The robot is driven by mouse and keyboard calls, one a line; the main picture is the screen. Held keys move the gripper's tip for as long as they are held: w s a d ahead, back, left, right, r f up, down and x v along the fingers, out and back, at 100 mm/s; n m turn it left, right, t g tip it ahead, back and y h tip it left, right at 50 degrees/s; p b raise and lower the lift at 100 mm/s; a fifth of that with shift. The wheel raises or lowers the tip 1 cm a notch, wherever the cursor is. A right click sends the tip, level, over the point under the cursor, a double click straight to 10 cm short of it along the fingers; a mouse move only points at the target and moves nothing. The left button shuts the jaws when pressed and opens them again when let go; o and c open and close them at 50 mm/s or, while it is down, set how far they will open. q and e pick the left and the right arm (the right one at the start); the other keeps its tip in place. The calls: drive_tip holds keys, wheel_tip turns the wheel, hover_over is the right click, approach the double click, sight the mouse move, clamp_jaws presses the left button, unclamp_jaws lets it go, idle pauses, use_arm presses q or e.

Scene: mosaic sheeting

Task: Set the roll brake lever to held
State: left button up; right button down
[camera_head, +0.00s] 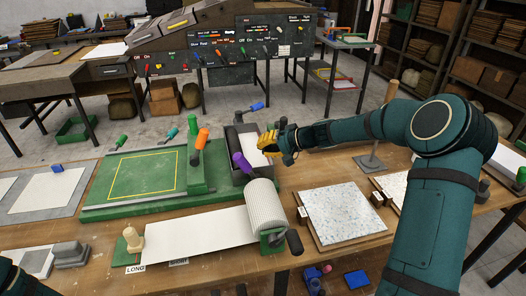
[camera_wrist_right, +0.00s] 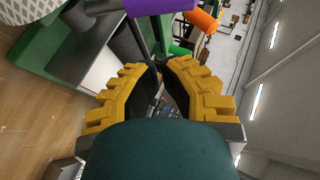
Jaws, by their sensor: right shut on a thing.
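A white textured roll (camera_head: 266,205) sits in a green bracket (camera_head: 273,239) at the right end of a white sheet (camera_head: 200,233). A purple-handled lever (camera_head: 241,162), seemingly the roll brake lever, stands tilted just behind the roll. It also shows large at the top of the right wrist view (camera_wrist_right: 160,4). My right gripper (camera_head: 268,144), with yellow fingers, is behind and right of the purple handle, apart from it in the picture. In the wrist view its fingers (camera_wrist_right: 160,68) curve close together; what they hold is hidden. My left gripper is out of view.
A speckled slab (camera_head: 343,213) lies on the right. A beige knob (camera_head: 132,239) stands by the LONG label.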

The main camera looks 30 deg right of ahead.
drive_tip(key=v, duration=0.9)
drive_tip(key=shift+s, duration=0.2)
drive_tip(key=shift+d+f, duration=0.1)
